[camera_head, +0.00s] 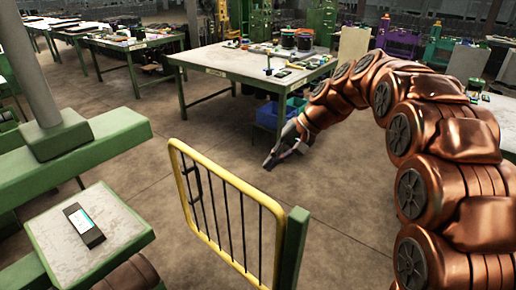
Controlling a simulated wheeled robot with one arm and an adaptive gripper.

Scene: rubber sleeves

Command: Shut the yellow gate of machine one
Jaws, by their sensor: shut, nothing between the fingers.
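The yellow gate (222,179) is in the lower middle of the head view. It has a yellow tube frame with thin dark upright bars. Its right side is beside a green post (291,250). A dark latch-like fitting shows near its left end. The gate's lower part is cut off by the picture's edge. My gripper (269,166) is at the end of my copper-coloured arm, beyond the gate and above the floor, pointing down and left. It is shut and empty. It appears apart from the gate.
A green machine frame with a pale plate (92,235) and a dark handheld device (84,226) is at lower left. A green-legged table (248,62) with jars and a blue crate (278,112) below stands behind my gripper. The concrete floor between is clear.

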